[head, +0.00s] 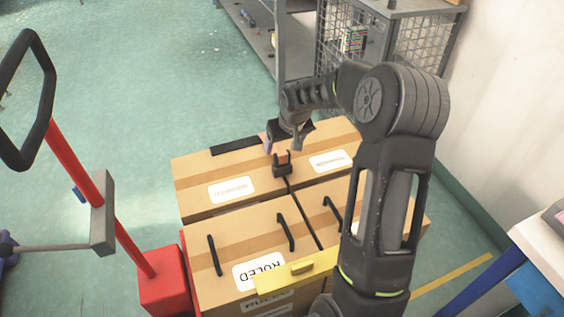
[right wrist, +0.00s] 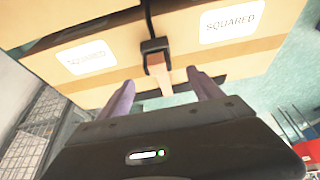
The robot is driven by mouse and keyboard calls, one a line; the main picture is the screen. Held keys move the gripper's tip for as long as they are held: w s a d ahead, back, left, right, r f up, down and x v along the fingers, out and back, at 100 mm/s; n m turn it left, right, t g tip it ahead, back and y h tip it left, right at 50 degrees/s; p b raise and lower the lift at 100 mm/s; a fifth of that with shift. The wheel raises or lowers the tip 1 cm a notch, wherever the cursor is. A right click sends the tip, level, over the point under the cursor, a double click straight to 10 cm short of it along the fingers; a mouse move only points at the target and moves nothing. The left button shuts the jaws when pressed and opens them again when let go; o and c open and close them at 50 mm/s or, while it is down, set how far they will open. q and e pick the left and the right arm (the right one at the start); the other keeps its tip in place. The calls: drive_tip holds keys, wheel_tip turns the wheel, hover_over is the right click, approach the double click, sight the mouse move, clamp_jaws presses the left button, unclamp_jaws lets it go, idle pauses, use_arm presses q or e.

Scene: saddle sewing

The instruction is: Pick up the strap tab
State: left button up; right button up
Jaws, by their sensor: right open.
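The strap tab (right wrist: 160,76) is a short brown piece hanging from a black buckle (right wrist: 154,46) on a dark strap at the seam between two cardboard boxes. In the head view the tab (head: 281,157) is small, just above the black buckle (head: 282,170). My right gripper (right wrist: 163,80) is open, with its two purple-grey fingers to either side of the tab. The tab's end lies between the fingers, and I cannot tell whether they touch it. In the head view my right gripper (head: 284,146) is right at the tab. My left gripper is not in view.
Several cardboard boxes (head: 215,172) with labels and black handles stand packed together. A yellow bar (head: 298,272) crosses their near side. A red post (head: 128,232) stands at the left. A wire-mesh shelf (head: 335,40) stands behind, and a white table (head: 540,250) is at the right.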

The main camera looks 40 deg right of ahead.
sight(282, 154)
drive_tip(key=shift+x, duration=1.3)
drive_tip(key=shift+s+b+x, duration=0.15)
drive_tip(key=shift+b+x, duration=0.05)
drive_tip(key=shift+x, duration=1.1)
drive_tip(key=shift+s+b+x, duration=0.1)
drive_tip(key=shift+b+x, duration=0.05)
drive_tip(key=shift+x, duration=1.15)
drive_tip(key=shift+d, duration=0.15)
drive_tip(key=shift+c, duration=0.5)
drive_tip(key=c, duration=1.4)
